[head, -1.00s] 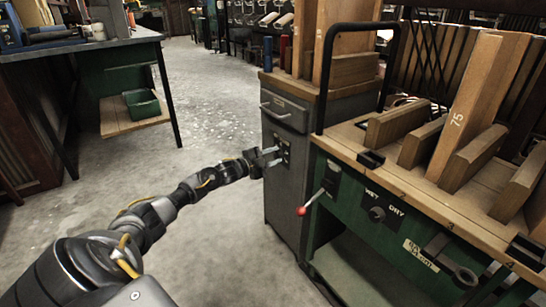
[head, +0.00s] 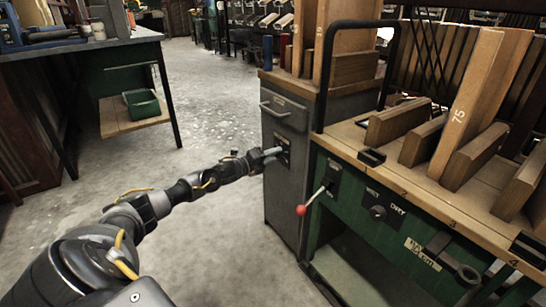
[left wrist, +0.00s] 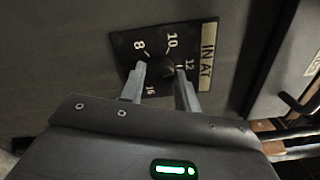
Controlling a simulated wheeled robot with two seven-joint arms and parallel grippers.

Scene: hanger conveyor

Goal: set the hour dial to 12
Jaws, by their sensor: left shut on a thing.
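The hour dial is a dark round knob (left wrist: 168,69) on a black plate (left wrist: 155,47) marked 8, 10, 12 and 16, beside a pale label reading "IN AT". In the head view the dial's plate (head: 284,150) is on the front of a grey cabinet. My left gripper (head: 273,153) reaches this plate from the left. In the left wrist view its two grey fingers (left wrist: 162,74) are on either side of the knob, shut on it. Where the dial's pointer stands cannot be made out. My right gripper is not in view.
The grey cabinet (head: 286,190) has a drawer handle above the dial. To its right stands a green bench (head: 345,235) with a red-knobbed lever (head: 301,210), a WET/DRY knob (head: 377,213) and upright wooden boards. A dark workbench (head: 75,47) is at the left. The floor between is clear.

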